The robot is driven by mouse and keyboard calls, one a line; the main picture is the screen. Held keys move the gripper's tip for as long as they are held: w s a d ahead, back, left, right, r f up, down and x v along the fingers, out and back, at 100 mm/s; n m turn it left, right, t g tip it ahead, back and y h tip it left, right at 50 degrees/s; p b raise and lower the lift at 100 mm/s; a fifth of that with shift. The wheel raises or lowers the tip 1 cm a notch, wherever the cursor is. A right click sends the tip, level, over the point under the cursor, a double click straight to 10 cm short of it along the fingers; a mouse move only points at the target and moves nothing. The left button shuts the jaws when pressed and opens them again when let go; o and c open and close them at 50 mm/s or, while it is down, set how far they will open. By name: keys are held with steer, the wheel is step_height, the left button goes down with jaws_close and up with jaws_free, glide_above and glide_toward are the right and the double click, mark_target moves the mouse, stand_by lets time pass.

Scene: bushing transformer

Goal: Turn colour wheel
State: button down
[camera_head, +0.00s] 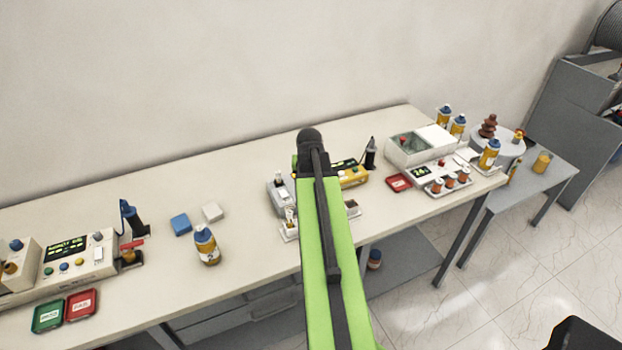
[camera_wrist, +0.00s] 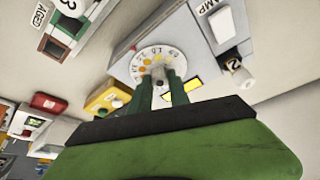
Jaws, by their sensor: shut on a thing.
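The colour wheel (camera_wrist: 148,53) is a round white dial with numbers and coloured dots on the face of a grey box (camera_wrist: 205,47) in the wrist view. My gripper (camera_wrist: 160,78) has its two green fingers on either side of the small grey knob (camera_wrist: 158,73) at the wheel's middle, and is shut on it. The fingers hide the lower part of the wheel. In the head view my green arm reaches over the bench to a grey device (camera_head: 281,198); the wheel and my fingertips cannot be made out there.
A white tester (camera_head: 430,172) is to the right. The wall is close behind.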

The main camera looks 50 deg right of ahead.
stand_by(0.4)
steer(key=c, duration=1.3)
jaws_free()
steer(key=shift+o, duration=0.2)
